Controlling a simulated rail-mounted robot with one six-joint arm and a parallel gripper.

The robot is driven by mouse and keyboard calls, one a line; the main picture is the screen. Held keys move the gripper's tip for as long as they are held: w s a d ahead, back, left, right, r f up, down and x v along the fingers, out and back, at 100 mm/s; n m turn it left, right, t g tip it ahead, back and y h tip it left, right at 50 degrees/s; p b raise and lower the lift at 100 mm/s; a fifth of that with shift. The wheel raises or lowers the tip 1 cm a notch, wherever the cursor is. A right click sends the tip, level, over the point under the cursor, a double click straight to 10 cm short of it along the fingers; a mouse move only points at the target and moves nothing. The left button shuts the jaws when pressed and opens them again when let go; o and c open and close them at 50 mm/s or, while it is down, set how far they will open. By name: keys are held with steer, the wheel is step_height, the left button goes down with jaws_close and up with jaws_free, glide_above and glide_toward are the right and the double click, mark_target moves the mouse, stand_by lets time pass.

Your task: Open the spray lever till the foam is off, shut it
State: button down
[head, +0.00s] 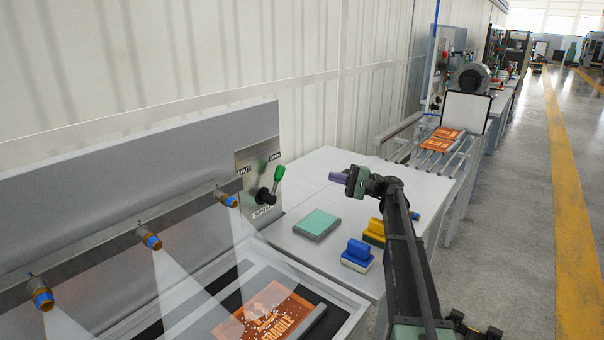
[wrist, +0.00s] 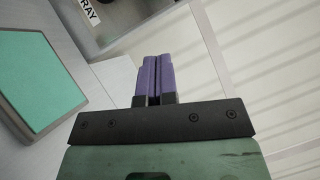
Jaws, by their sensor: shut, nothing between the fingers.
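The spray lever (head: 278,173) has a green handle on a black pivot, on a grey plate marked SHUT and OPEN. Its handle tilts up to the right, at the OPEN side. Three nozzles (head: 150,238) on the bar throw pale spray cones down. An orange screen marked FRAGILE (head: 270,312) lies in the tray below, with white foam specks on it. My gripper (head: 340,177) is right of the lever, apart from it, with its purple fingers together and empty. In the wrist view the fingers (wrist: 153,78) are shut; the lever handle is not seen there.
A teal pad (head: 317,224), a blue-handled block (head: 357,254) and a yellow-handled block (head: 375,232) stand on the white table below my gripper. The wash tray (head: 340,306) is at the front. A rack (head: 452,160) with orange prints stands farther back.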

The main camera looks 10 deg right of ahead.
steer(key=s+p+x, duration=0.2)
steer(key=p+x, duration=0.1)
steer(key=x, duration=0.9)
steer(key=shift+s+a+r, duration=0.2)
steer(key=shift+a+r, duration=0.2)
steer(key=shift+a, duration=0.35)
steer(key=shift+a+r, duration=0.1)
